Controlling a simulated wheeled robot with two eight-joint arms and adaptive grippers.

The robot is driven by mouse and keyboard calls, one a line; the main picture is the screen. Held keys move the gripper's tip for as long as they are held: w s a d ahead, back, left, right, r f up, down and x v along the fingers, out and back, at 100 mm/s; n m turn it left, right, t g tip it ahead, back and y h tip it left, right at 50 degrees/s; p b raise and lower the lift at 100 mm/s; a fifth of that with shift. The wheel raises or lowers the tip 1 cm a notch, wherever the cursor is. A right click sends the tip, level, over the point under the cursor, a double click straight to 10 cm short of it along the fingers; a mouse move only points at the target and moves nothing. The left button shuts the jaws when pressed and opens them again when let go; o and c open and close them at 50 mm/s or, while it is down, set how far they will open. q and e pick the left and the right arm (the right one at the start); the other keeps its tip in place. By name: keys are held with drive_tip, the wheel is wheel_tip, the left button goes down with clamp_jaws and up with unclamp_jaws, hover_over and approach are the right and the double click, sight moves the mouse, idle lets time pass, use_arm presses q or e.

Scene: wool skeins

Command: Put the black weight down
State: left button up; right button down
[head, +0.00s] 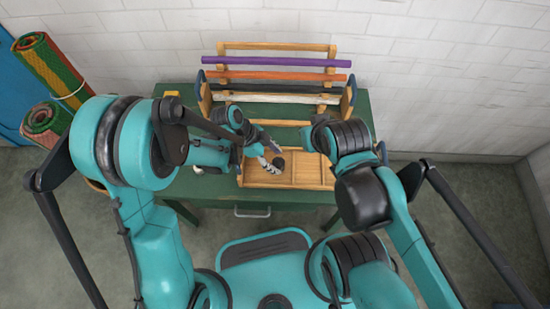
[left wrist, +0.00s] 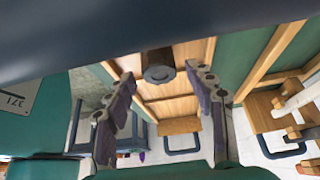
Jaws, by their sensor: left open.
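The black weight (head: 279,161) is a small dark cylinder at the wooden tray (head: 312,174) on the green table. In the left wrist view the weight (left wrist: 158,67) shows against the tray's wooden floor (left wrist: 194,52), between the two fingertips, with a gap on each side. My left gripper (head: 270,159) is open over the left part of the tray, beside the weight; its spread fingers also show in the left wrist view (left wrist: 160,78). Whether the weight's base rests flat is hard to tell. My right gripper cannot be made out; my right arm hides that spot.
The green table (head: 200,204) carries a wooden rack (head: 205,95) behind the tray, with a purple rod (head: 276,61), an orange rod (head: 290,76) and darker and paler ones. The tray's right compartments look empty. Rolled mats (head: 50,70) stand at the left wall.

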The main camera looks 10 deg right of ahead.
use_arm(q)
drive_tip(key=w+a+r+n+t+y+p, duration=0.15)
drive_tip(key=a+r+n+t+p, duration=0.25)
drive_tip(key=a+r+n, duration=0.9)
drive_tip(key=s+a+r+n+t+y, duration=0.2)
drive_tip(key=a+r+n, duration=0.2)
drive_tip(key=a, duration=0.3)
drive_tip(key=s+a+r+n+t+y, duration=0.2)
drive_tip(key=s+a+r+n, duration=0.1)
drive_tip(key=a+r, duration=0.3)
drive_tip(key=shift+s+a+r+n+t, duration=0.25)
drive_tip(key=shift+a+n+t, duration=0.15)
drive_tip(key=shift+a+n, duration=0.5)
